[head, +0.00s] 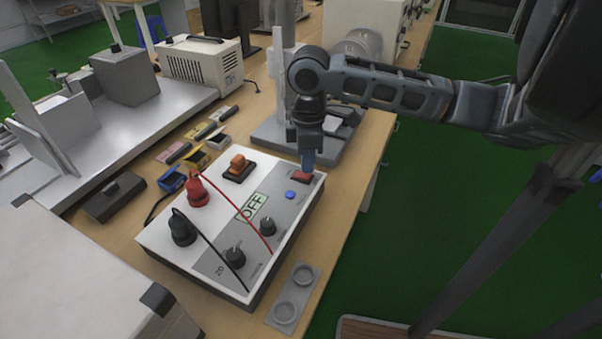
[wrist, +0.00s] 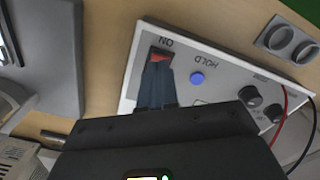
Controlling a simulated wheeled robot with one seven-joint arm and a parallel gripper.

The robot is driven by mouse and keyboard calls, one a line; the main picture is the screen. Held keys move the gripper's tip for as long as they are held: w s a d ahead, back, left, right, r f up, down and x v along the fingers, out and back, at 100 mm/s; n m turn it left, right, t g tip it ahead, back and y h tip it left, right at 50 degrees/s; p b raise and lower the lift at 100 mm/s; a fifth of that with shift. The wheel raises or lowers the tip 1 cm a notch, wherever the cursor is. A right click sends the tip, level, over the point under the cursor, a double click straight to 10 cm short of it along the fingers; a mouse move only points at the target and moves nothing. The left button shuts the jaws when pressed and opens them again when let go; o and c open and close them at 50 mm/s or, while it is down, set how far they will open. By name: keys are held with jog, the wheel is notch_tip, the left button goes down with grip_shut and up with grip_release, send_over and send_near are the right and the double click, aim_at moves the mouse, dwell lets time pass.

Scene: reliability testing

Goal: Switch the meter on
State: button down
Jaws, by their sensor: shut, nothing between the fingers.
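The meter (head: 221,225) is a white and grey box on the wooden bench, and its display (head: 252,207) reads OFF. A red switch (head: 301,175) sits at its far right corner. In the wrist view the red switch (wrist: 158,58) lies under the word ON, beside a blue HOLD button (wrist: 197,78). My gripper (head: 308,165) points down with its fingertips at the switch. In the wrist view my gripper (wrist: 157,72) is shut and empty, its tips at the switch's edge. I cannot tell whether they touch it. The tips hide part of the switch.
Red (head: 198,190) and black (head: 181,228) plugs with leads, an orange switch (head: 238,165) and dark knobs (head: 268,227) stand on the meter. A grey stand (head: 280,135) is close behind my gripper. A grey two-cup holder (head: 293,294) lies in front.

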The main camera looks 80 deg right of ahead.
aim_at(307, 175)
jog(key=shift+f+b, duration=0.75)
jog(key=shift+f, duration=0.3)
dwell(1.0)
jog(key=shift+r, duration=0.15)
jog(key=shift+r+p, duration=2.95)
jog(key=shift+r, duration=0.5)
